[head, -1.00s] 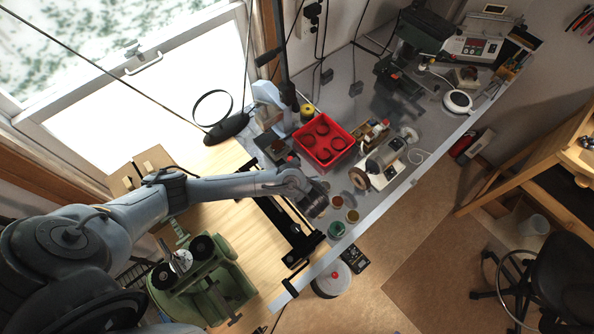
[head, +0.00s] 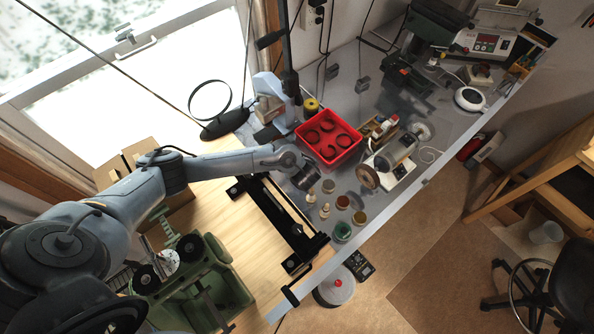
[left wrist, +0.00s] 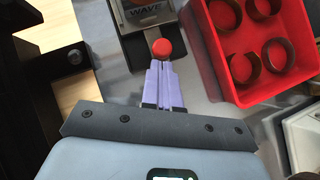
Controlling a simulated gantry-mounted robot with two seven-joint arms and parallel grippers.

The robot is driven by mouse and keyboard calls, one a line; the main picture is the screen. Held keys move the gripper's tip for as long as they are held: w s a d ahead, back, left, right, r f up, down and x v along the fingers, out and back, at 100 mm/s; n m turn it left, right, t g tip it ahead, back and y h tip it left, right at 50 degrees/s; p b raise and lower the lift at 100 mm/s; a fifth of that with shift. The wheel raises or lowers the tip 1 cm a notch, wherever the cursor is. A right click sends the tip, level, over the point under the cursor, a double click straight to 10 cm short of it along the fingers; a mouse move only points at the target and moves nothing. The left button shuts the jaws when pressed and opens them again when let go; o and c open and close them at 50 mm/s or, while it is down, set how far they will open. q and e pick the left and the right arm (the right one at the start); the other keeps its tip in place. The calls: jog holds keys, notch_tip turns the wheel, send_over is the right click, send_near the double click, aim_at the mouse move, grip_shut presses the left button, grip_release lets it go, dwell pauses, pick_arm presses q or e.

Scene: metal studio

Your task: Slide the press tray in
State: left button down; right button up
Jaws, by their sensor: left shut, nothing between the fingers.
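The press tray appears to be the dark slide with a round red knob (left wrist: 162,47) at its near end, in the left wrist view. It runs to a unit labelled "WAVE" (left wrist: 150,12) at the top. My left gripper (left wrist: 161,66) has light purple fingers, shut and empty, with their tips right at the knob; whether they touch it I cannot tell. My right gripper is in neither view.
A red bin with dark rings (head: 346,158) stands close to the right. A black frame (head: 275,222) lies at the wooden table's edge. Small pots (head: 342,231) and a motor unit (head: 396,152) stand on the grey bench, to the right of my wrist.

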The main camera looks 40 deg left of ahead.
pick_arm(q)
jog(key=shift+w+a, duration=0.15)
jog(key=shift+a, duration=0.05)
dwell(0.3)
jog(key=a, duration=0.2)
jog(key=a+b, duration=0.1)
jog(key=a, duration=0.1)
jog(key=w+a, duration=0.1)
jog(key=a, duration=0.2)
jog(key=shift+f+b, duration=0.1)
jog(key=shift+b, duration=0.3)
jog(key=shift+a, duration=0.1)
jog(key=shift+s, duration=0.1)
